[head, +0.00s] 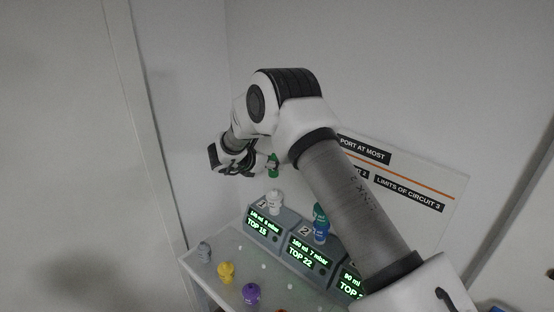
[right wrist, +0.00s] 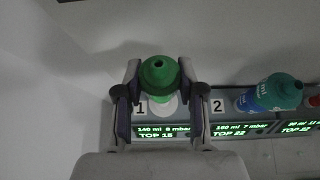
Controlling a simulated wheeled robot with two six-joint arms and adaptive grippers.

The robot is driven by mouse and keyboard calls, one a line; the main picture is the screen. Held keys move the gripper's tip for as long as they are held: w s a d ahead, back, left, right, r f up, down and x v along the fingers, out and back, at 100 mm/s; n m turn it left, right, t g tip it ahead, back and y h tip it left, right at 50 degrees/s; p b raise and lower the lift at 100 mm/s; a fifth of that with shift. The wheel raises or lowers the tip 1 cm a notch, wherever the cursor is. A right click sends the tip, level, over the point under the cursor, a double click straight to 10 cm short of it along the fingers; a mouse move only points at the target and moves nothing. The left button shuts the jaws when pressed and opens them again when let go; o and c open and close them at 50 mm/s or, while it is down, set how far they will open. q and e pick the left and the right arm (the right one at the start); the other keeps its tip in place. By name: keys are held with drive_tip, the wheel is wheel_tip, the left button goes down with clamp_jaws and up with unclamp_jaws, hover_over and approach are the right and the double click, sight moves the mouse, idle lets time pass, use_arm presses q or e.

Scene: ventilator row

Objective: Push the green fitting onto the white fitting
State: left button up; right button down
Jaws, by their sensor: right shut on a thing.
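My right gripper (head: 268,163) is shut on the green fitting (head: 273,170). It holds the fitting in the air above the white fitting (head: 275,204), with a clear gap between the two in the head view. The white fitting stands upright on the unit marked 1 (head: 263,228). In the right wrist view the green fitting (right wrist: 159,76) sits between the two fingers, and the white fitting (right wrist: 168,108) is mostly hidden beneath it. My left gripper is not in view.
The unit marked 2 (head: 311,262) carries a blue fitting (head: 320,235) with a teal one (head: 318,211) on it. Grey (head: 204,252), yellow (head: 226,271) and purple (head: 251,293) pieces stand on the shelf in front. A wall sign (head: 410,190) is behind my arm.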

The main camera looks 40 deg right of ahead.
sight(270, 176)
drive_tip(key=shift+a+f, duration=0.15)
drive_tip(key=shift+f, duration=0.25)
drive_tip(key=shift+d+f+b, duration=0.15)
drive_tip(key=shift+d+f, duration=0.2)
drive_tip(key=shift+f, duration=0.3)
drive_tip(key=shift+d+f+b, duration=0.15)
drive_tip(key=shift+d+f, duration=0.15)
drive_tip(key=shift+f, duration=0.55)
drive_tip(key=shift+a+f+b, duration=0.3)
drive_tip(key=shift+a+f, duration=0.05)
drive_tip(key=shift+f, duration=0.3)
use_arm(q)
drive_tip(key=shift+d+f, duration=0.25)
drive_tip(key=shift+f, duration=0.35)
use_arm(e)
drive_tip(key=shift+d+f, duration=0.2)
drive_tip(key=shift+f, duration=0.05)
use_arm(q)
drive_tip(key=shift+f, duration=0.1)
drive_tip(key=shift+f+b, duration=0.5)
drive_tip(key=shift+b, duration=0.05)
use_arm(e)
drive_tip(key=shift+a, duration=0.25)
